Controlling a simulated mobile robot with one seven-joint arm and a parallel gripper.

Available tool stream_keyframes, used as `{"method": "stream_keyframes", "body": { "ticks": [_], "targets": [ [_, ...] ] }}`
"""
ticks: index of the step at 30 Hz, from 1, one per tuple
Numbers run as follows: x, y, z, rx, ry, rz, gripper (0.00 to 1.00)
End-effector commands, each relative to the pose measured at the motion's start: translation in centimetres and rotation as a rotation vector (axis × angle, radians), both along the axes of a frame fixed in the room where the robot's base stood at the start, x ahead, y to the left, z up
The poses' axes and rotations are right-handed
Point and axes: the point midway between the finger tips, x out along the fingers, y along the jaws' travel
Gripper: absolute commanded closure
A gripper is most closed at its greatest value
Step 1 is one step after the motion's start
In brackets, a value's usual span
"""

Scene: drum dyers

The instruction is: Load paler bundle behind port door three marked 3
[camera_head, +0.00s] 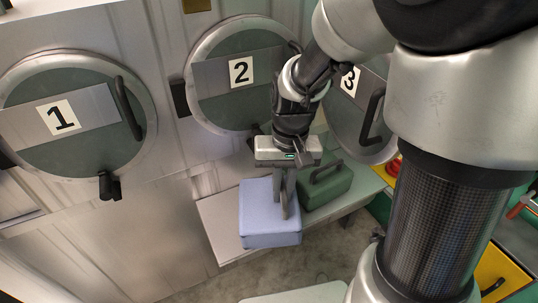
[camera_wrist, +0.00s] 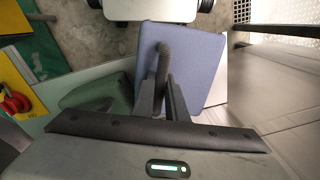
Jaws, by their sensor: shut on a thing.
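The paler bundle is a lavender-blue block (camera_head: 262,228) on the shelf below the doors; it also shows in the wrist view (camera_wrist: 205,62). My gripper (camera_head: 283,206) is over it, with its fingers closed around the bundle's dark upright handle (camera_wrist: 163,62). I cannot tell whether the bundle is touching the shelf or just clear of it. A darker green bundle (camera_head: 328,188) with a handle sits close to its right. Round door three, marked 3 (camera_head: 350,80), looks shut at the right; my arm hides part of it. Its dark handle (camera_head: 373,116) shows.
Doors marked 1 (camera_head: 75,155) and 2 (camera_head: 235,105) look shut at the left and middle. The grey shelf (camera_head: 219,222) has bare room left of the blue bundle. A red object (camera_wrist: 14,103) lies on yellow at the wrist view's left.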

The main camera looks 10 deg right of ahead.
Motion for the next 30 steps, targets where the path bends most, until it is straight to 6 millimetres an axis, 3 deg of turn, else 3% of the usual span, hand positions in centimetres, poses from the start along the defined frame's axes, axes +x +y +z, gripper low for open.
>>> {"method": "stream_keyframes", "body": {
  "ticks": [10,17,18,20,30],
  "targets": [
    [0.0,0.0,-3.7,0.0,0.0,0.0,1.0],
    [0.1,0.0,-3.8,0.001,-0.003,0.0,1.0],
    [0.0,0.0,-3.9,0.0,-0.001,0.0,0.81],
    [0.0,0.0,-3.8,0.0,-0.001,0.0,0.71],
    [0.0,0.0,-3.6,0.0,-0.002,0.0,0.69]
  ]
}}
